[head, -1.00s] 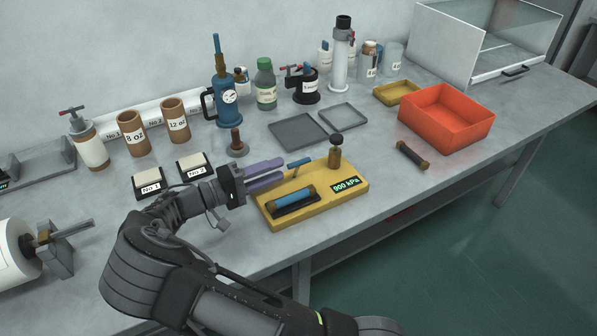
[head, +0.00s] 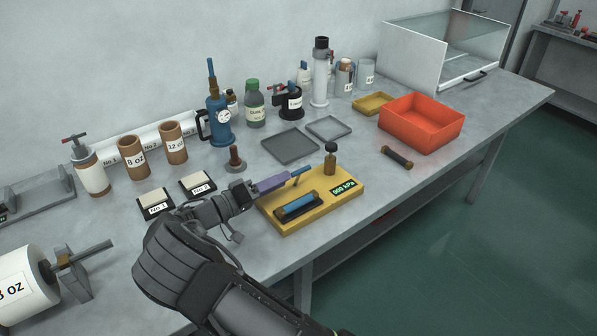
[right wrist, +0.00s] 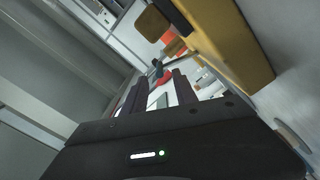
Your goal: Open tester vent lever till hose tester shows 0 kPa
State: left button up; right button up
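The hose tester (head: 325,205) is a yellow block on the table with a display (head: 344,188) reading 900 kPa. A hose (head: 299,204) with a blue middle and brown ends lies in its dark cradle. The vent lever (head: 301,170), with a blue handle, stands at the tester's back edge. My right gripper (head: 272,184) has its purple fingers pointing at the lever from the left. In the right wrist view the fingers (right wrist: 156,92) are apart, with a dark teal piece, probably the lever handle (right wrist: 158,68), showing beyond the gap. I cannot tell whether they touch it. My left gripper is out of view.
A brown post with a dark knob (head: 330,159) stands at the tester's back right corner. A plunger-like piece (head: 235,160) and two labelled blocks (head: 197,184) are behind my right arm.

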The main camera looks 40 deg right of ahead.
aim_at(298, 173)
jog(key=d+p, duration=0.1)
jog(key=d, duration=0.4)
jog(key=shift+s+d+r+p, duration=0.1)
jog(key=shift+d+p, duration=0.05)
jog(key=shift+p, duration=0.15)
jog(key=shift+d, duration=0.65)
grip_shut()
dwell(0.6)
